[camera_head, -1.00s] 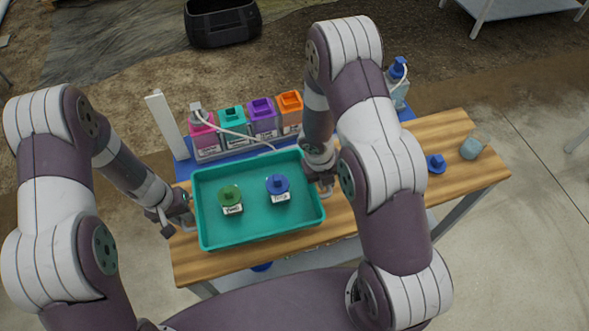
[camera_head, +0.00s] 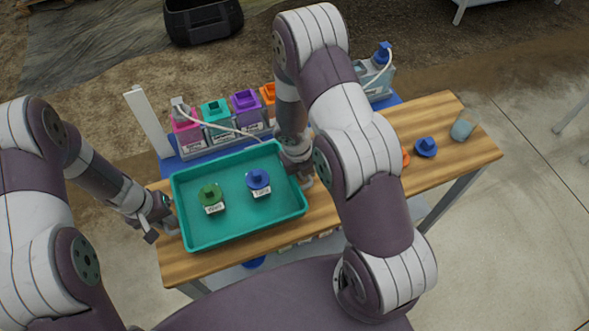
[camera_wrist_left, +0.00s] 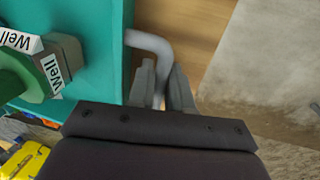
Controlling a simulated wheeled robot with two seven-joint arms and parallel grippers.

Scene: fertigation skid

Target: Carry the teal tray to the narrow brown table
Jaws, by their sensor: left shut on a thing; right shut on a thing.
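The teal tray (camera_head: 232,226) is over the left part of a wooden-topped table (camera_head: 455,120); I cannot tell whether it rests on it or hangs just above. It carries a green-topped item (camera_head: 210,196) and a blue-topped item (camera_head: 258,181), both with white labels. My left gripper (camera_head: 168,222) is shut on the tray's left handle; in the left wrist view its fingers (camera_wrist_left: 162,88) close on the grey bent handle (camera_wrist_left: 150,40). My right gripper (camera_head: 305,180) is at the tray's right side, shut on that side's handle, which is mostly hidden.
A row of coloured containers (camera_head: 216,118) stands on a blue base behind the tray, with a white post (camera_head: 147,122) at its left. A blue-topped bottle (camera_head: 378,70), a blue cap (camera_head: 426,147) and a grey cup (camera_head: 462,130) are to the right. A black bin (camera_head: 203,20) lies behind.

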